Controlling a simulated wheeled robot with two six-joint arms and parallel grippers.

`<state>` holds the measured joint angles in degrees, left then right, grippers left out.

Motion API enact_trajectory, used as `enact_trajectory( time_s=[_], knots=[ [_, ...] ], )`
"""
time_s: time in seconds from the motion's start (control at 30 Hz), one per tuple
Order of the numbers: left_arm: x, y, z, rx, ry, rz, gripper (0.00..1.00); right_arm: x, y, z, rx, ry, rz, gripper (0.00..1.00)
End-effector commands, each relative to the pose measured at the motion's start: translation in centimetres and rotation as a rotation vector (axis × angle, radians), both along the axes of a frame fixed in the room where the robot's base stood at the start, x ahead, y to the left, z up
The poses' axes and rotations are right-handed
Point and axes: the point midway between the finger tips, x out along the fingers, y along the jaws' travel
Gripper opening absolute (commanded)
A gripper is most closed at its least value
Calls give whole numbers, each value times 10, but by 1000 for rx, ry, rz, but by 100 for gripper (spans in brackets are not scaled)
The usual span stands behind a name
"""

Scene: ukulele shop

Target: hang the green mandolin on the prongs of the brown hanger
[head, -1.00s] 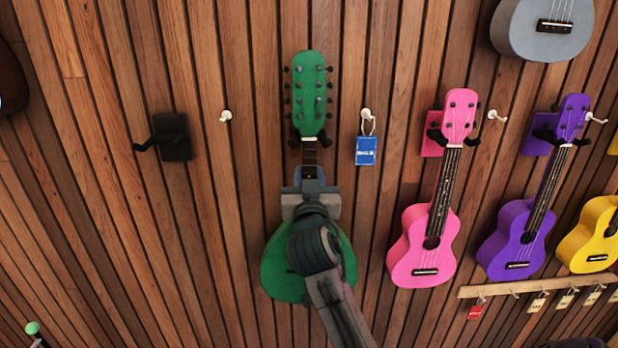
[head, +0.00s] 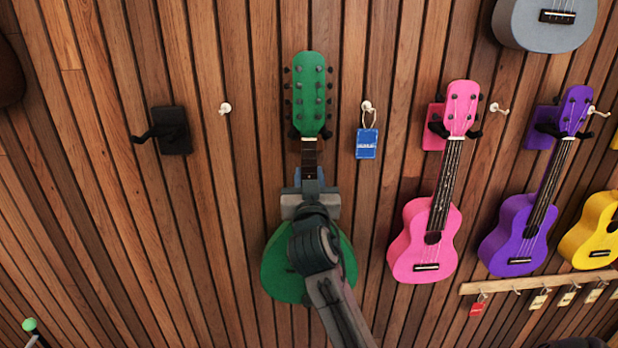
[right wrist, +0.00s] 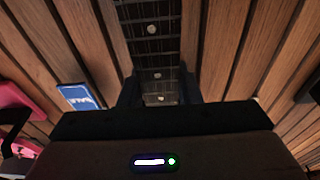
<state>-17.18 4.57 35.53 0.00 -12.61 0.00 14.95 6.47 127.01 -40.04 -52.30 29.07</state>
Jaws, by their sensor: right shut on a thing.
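The green mandolin (head: 308,95) is upright in front of the wall, headstock up, its body (head: 283,268) partly hidden behind my right arm. My right gripper (head: 310,184) is shut on its neck below the headstock. In the right wrist view, the dark fretted neck (right wrist: 152,45) runs between the fingers (right wrist: 160,90). Dark prong tips (head: 295,132) show on both sides of the mandolin where the headstock meets the neck. The backplate of that hanger is hidden behind the mandolin, so its brown colour does not show. I cannot tell whether the headstock rests on the prongs. My left gripper is out of view.
A bare black hanger (head: 172,130) is left of the mandolin. A white hook (head: 367,107) with a blue tag (head: 366,144) is close on the right. Pink (head: 426,235) and purple (head: 514,235) ukuleles hang further right. A wooden key rail (head: 540,282) is below them.

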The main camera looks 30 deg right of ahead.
Motion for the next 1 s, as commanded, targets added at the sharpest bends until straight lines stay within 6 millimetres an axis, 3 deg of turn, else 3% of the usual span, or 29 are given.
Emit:
enact_trajectory(
  time_s=[0.2,0.23,0.33,1.0],
  knots=[
    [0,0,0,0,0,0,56,0,0,3,-2,-6,0,0],
    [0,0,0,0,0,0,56,0,0,3,-2,-6,0,36],
    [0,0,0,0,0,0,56,0,0,2,-1,-4,0,56],
    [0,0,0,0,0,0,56,-1,1,0,1,1,0,56]
  ],
)
